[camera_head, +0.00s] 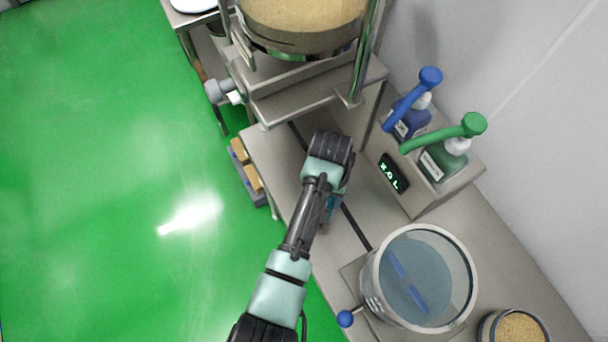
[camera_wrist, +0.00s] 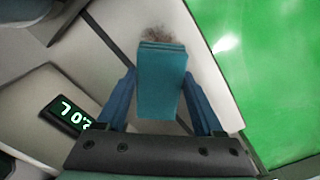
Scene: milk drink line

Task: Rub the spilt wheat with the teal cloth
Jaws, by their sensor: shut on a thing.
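The teal cloth (camera_wrist: 162,85) is a folded block between the two blue fingers of my gripper (camera_wrist: 163,98) in the wrist view. My gripper is shut on it. The spilt wheat (camera_wrist: 158,34) is a patch of small brown specks on the grey bench, just beyond the cloth's far end. I cannot tell whether the cloth touches the bench or the specks. In the head view my arm reaches over the bench and hides most of the gripper and cloth; the spill cannot be made out there.
A clear round vessel (camera_head: 472,262) with a blue-knobbed valve stands at the lower right, near a pot of grain (camera_head: 519,327). Blue and green pump bottles (camera_head: 445,160) and a lit display (camera_head: 393,173) are by the wall. A grain hopper (camera_head: 300,40) stands above. Green floor lies left.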

